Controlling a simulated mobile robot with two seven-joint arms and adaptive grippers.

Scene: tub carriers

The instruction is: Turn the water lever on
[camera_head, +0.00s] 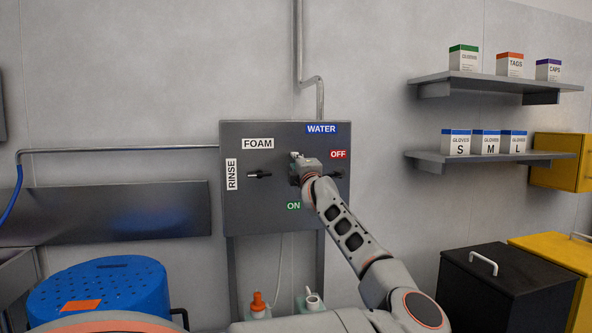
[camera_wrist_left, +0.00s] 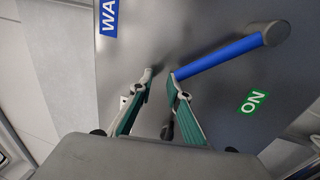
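The water lever (camera_wrist_left: 222,57), a blue bar with a grey end, shows in the left wrist view. Its grey end lies near the green ON label (camera_wrist_left: 253,102); its other end reaches the tip of one finger. My left gripper (camera_wrist_left: 160,76) is open, with a gap between its fingertips and nothing seen gripped. Whether the finger touches the lever I cannot tell. In the head view my left gripper (camera_head: 300,165) is in front of the grey panel (camera_head: 237,140) and hides most of the lever. The ON label (camera_head: 293,205) is below it, the red OFF label (camera_head: 338,154) to its right. My right gripper is not in view.
A black handle (camera_head: 260,174) sits left of my gripper on the panel, by the FOAM and RINSE labels. Bottles (camera_head: 258,310) stand below. A blue tub (camera_head: 95,285) is at lower left. Shelves (camera_head: 495,84) with boxes and dark and yellow bins are at right.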

